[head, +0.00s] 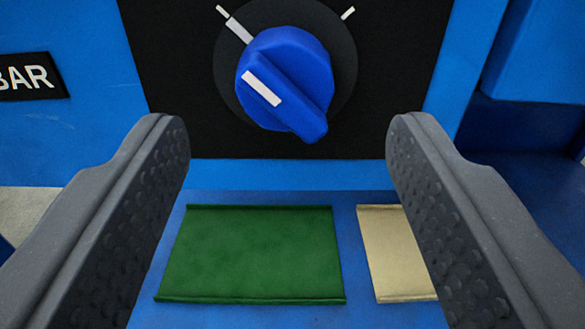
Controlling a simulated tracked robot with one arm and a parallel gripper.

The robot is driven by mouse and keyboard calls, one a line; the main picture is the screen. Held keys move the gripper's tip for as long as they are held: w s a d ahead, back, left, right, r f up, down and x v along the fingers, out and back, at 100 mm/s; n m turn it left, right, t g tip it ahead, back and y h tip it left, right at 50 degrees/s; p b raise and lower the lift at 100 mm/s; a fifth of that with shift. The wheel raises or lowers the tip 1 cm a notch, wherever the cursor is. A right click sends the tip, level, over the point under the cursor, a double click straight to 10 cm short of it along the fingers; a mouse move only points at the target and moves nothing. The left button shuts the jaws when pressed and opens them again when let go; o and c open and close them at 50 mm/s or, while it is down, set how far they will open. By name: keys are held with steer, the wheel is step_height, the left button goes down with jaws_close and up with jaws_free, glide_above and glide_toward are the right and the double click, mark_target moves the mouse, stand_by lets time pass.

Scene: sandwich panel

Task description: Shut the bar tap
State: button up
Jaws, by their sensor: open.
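The bar tap is a blue knob (285,85) with a white stripe, set on a dark round dial (335,85) on a black plate. The knob's handle is tilted, with its long end toward the lower right. A black label (30,77) reading "BAR" is at the left, partly cut off. White marks are on the dial's edge at upper left and upper right; a longer light bar lies at the upper left beside the knob. My gripper (288,140) is open and empty, its two grey fingers on either side of and nearer than the knob, not touching it.
Below the plate, a green panel (250,253) and a beige panel (395,255), partly hidden by my right finger, lie on a blue surface (280,175). A raised blue block (545,50) stands at the upper right. The space between my fingers is clear.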

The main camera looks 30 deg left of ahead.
steer(key=p+v, duration=0.3)
steer(key=v, duration=0.6)
steer(key=shift+s+d+p, duration=0.3)
